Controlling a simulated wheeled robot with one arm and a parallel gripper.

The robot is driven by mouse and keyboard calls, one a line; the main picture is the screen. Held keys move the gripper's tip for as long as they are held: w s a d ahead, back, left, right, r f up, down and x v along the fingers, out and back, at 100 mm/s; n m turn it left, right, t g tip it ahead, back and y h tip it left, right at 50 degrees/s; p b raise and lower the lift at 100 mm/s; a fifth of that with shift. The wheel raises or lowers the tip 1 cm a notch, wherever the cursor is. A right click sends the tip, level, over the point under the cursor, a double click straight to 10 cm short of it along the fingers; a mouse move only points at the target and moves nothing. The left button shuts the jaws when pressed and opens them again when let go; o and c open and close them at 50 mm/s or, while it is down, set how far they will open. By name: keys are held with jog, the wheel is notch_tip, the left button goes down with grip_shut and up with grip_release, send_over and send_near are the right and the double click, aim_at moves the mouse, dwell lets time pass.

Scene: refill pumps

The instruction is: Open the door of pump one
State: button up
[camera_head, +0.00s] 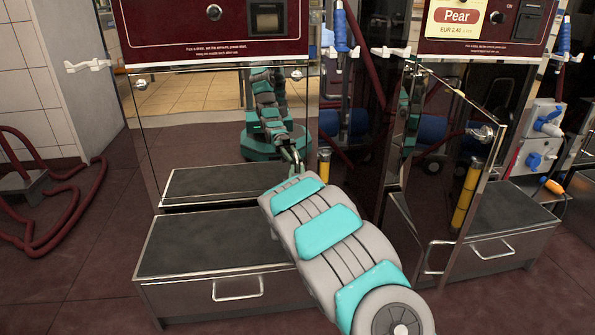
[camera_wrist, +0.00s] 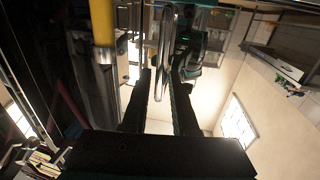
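The left pump has a dark red panel (camera_head: 210,25) above a mirror-like door (camera_head: 190,130), which looks shut and reflects my arm. The right pump has a red panel (camera_head: 450,47) with a "Pear" label and a mirrored door (camera_head: 440,150) that stands at an angle. No pump number is readable. My gripper (camera_head: 292,165) is in front of the left door, near its lower right part. In the wrist view its two dark fingers (camera_wrist: 160,95) are apart. A shiny upright metal bar (camera_wrist: 165,45) shows between or just beyond them; contact cannot be told.
A drawer unit with a handle (camera_head: 238,289) juts out below the left door, and another drawer (camera_head: 493,248) below the right one. A red hose (camera_head: 55,205) lies at left. A blue nozzle (camera_head: 341,28) hangs between the pumps. Floor at lower left is clear.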

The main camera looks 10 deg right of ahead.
jog(key=shift+w+r, duration=0.1)
jog(key=shift+w, duration=0.35)
jog(key=shift+d, duration=0.1)
jog(key=shift+c, duration=0.4)
grip_shut()
dwell(0.7)
